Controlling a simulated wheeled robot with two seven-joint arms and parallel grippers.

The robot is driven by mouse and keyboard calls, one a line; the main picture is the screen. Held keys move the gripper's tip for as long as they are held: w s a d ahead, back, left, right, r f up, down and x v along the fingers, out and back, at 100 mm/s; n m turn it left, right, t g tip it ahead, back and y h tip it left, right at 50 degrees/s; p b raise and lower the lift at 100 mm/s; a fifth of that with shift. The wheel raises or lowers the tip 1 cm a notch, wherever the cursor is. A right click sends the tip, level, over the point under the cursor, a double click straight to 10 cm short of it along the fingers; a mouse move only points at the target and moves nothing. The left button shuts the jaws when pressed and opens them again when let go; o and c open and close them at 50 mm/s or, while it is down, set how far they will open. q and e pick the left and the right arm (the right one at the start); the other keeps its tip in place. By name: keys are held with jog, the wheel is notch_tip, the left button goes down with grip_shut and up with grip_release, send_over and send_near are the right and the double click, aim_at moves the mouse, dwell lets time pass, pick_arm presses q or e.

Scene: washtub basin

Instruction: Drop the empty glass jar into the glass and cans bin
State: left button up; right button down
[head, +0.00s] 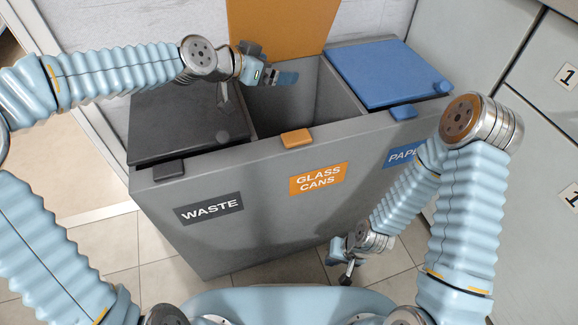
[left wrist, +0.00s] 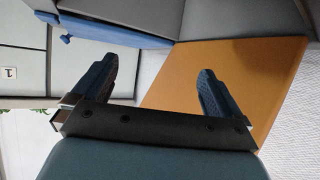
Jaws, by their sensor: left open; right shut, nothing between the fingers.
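The lid also shows in the left wrist view (left wrist: 262,75). My left gripper (head: 288,78) is over the open middle compartment. In the left wrist view its two fingers (left wrist: 157,72) are apart with nothing between them. No glass jar is visible; the deep inside of the compartment is hidden. My right gripper (head: 343,272) is low in front of the unit, shut and empty.
The black waste lid (head: 180,125) on the left and the blue paper lid (head: 388,72) on the right are down. Grey numbered cabinets (head: 535,130) stand at the right. Tiled floor (head: 115,245) is clear at the front left.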

pick_arm(q)
jog(key=v, duration=0.9)
jog(key=shift+s+a, duration=0.15)
jog(key=shift+s, duration=0.05)
